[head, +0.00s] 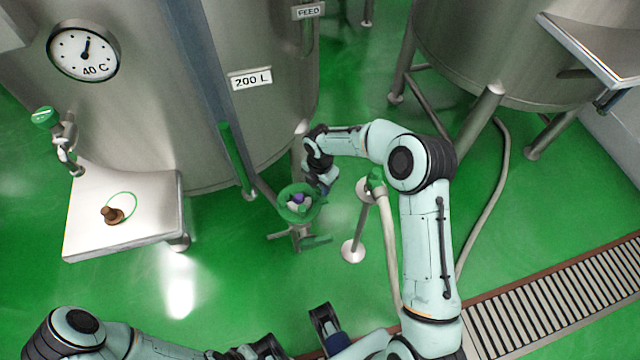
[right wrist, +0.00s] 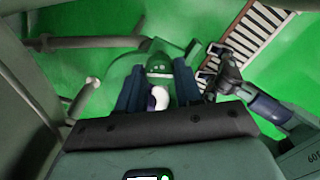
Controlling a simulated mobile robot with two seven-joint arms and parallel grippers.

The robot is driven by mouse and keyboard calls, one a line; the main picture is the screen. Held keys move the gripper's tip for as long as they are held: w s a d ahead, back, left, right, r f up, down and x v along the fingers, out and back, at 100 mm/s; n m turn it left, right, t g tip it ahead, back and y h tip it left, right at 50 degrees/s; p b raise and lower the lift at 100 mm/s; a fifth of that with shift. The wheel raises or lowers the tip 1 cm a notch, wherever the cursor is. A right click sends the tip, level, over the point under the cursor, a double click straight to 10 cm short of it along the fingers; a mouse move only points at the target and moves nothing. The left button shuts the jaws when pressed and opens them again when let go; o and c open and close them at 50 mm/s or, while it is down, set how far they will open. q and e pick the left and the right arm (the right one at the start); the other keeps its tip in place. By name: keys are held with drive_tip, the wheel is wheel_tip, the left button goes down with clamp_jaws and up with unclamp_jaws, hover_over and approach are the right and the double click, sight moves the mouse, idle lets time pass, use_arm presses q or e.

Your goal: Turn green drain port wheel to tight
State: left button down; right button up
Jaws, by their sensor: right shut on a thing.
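The green drain port wheel (head: 286,212) is at the low outlet beside the 200 L tank. My right gripper (head: 302,199) reaches down to it from the upper right and is shut on it. In the right wrist view, a green part of the wheel (right wrist: 158,62) lies between the two dark blue fingers, with a white and purple piece close by. The fingers hide part of the wheel, and I cannot read any tight mark. My left gripper (head: 325,325) is low in the head view, away from the wheel; its jaw state is unclear.
The 200 L tank (head: 180,110) with a 40 C dial stands close at left. A steel shelf (head: 85,235) holds a brown stopper (head: 113,214) and a green ring. A post with a green valve (head: 376,180) and hose stands just right of the wheel. A floor grate (head: 540,325) is lower right.

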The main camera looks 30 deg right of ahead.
sight(320, 187)
drive_tip(key=m, duration=0.5)
drive_tip(key=shift+m, duration=0.3)
drive_tip(key=m+b, duration=0.1)
drive_tip(key=m, duration=1)
drive_tip(key=shift+m, duration=0.3)
drive_tip(key=m, duration=0.4)
drive_tip(key=shift+m, duration=0.7)
drive_tip(key=shift+w, duration=0.1)
drive_tip(key=o, duration=1)
drive_tip(key=shift+o, duration=0.2)
drive_tip(key=shift+r, duration=0.1)
wheel_tip(320, 187, up, 13)
drive_tip(key=p, duration=0.1)
drive_tip(key=shift+r+p, duration=0.15)
drive_tip(key=shift+p, duration=0.2)
